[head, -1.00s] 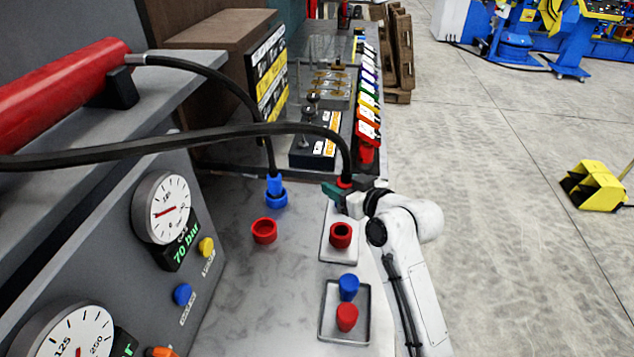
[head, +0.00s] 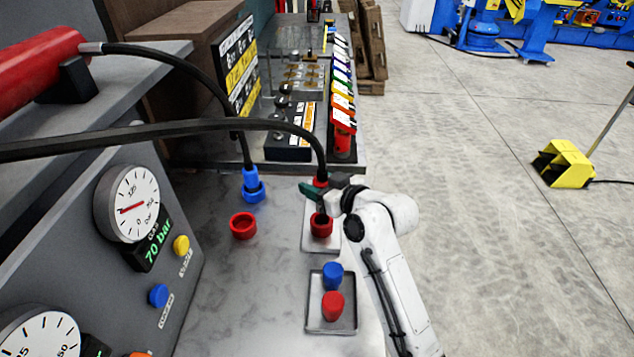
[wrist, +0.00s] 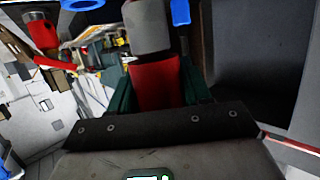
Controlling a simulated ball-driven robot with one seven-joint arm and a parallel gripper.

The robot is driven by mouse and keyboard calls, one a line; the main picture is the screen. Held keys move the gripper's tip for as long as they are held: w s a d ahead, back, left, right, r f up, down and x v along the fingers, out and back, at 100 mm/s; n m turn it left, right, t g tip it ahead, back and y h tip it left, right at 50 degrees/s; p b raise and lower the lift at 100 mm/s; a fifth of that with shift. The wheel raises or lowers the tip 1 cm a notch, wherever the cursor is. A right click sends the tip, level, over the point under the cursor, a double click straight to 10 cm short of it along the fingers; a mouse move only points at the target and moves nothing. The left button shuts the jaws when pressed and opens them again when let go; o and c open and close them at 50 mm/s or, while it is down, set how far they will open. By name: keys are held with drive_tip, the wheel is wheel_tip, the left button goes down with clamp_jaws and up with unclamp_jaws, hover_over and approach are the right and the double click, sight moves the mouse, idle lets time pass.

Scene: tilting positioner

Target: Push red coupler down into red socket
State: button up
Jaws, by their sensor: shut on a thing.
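The red coupler (head: 321,182) hangs upright on the end of a black hose. My gripper (head: 322,191), with green fingers, is shut on it. In the wrist view the red coupler (wrist: 155,84), with a grey end, sits between the two green fingers. The red socket (head: 321,230) stands on a light plate right below. The coupler's dark lower end meets the socket's mouth in the head view. I cannot tell how far inside it is. My fingers hide part of the coupler.
A blue coupler (head: 250,177) stands in a blue socket (head: 253,194) to the left. An empty red ring (head: 243,226) lies nearby. A tray (head: 315,318) holds a blue cap (head: 333,275) and a red cap (head: 333,306). A gauge panel (head: 150,262) borders the left.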

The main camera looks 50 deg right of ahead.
sight(317, 207)
drive_tip(key=shift+f+b, duration=0.65)
drive_tip(key=shift+f, duration=0.45)
drive_tip(key=shift+f+b, duration=1.85)
drive_tip(key=shift+f, duration=0.65)
idle(0.8)
drive_tip(key=o, duration=1.3)
drive_tip(key=shift+o, duration=0.2)
drive_tip(key=shift+f, duration=0.1)
drive_tip(key=shift+s, duration=0.1)
drive_tip(key=b+v, duration=0.1)
drive_tip(key=v, duration=0.9)
drive_tip(key=shift+s, duration=0.3)
